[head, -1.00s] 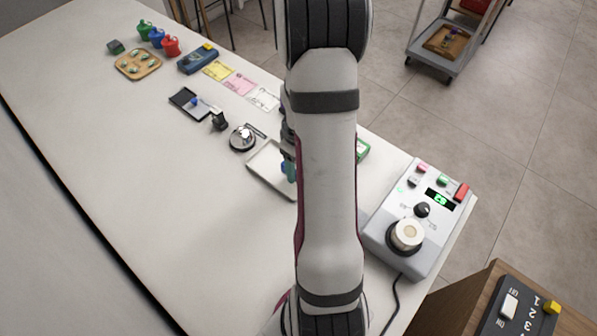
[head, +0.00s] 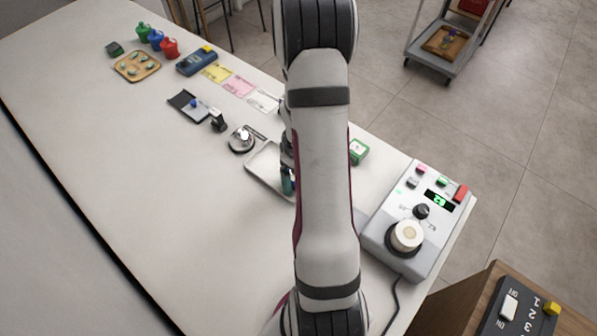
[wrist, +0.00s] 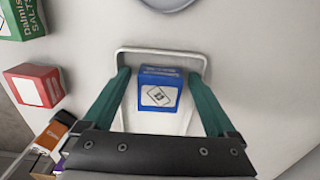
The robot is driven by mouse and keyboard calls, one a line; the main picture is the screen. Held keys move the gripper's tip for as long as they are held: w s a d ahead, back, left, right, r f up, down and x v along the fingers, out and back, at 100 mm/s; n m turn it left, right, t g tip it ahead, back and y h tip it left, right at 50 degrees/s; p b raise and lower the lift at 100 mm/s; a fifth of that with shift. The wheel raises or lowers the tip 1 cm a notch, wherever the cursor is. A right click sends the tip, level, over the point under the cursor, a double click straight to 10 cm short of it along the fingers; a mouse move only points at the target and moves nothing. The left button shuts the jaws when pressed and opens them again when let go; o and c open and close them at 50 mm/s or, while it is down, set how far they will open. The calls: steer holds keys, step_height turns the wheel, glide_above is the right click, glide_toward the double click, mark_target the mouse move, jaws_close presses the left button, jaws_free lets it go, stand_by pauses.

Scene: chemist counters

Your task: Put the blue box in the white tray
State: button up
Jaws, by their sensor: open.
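The white tray (head: 262,172) lies on the counter left of my arm in the head view; its raised rim (wrist: 160,51) shows in the wrist view. The blue box (wrist: 160,90), with a white label, appears to be inside the tray in the wrist view. My gripper (wrist: 157,74) is open, with one green finger on each side of the box and a visible gap to each. In the head view my gripper (head: 288,184) is over the tray, partly hidden by my arm, and I cannot make out the box there.
A green box (wrist: 22,17) and a red box (wrist: 35,86) stand left of the tray in the wrist view. A silver bell (head: 241,141) is beyond the tray. A grey control device (head: 418,220) stands right.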

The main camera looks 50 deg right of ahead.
step_height(320, 180, up, 12)
steer(key=s+a+r+m, duration=0.1)
steer(key=a+r, duration=0.3)
steer(key=a, duration=0.4)
steer(key=s+a+r+m, duration=0.1)
steer(key=a+r+m, duration=0.15)
steer(key=a, duration=0.65)
steer(key=s+a+r+m+y, duration=0.1)
steer(key=s+a+r+m, duration=0.1)
steer(key=s+a, duration=0.7)
steer(key=shift+a+r+y, duration=0.25)
steer(key=shift+a+y, duration=0.15)
steer(key=shift+a, duration=0.35)
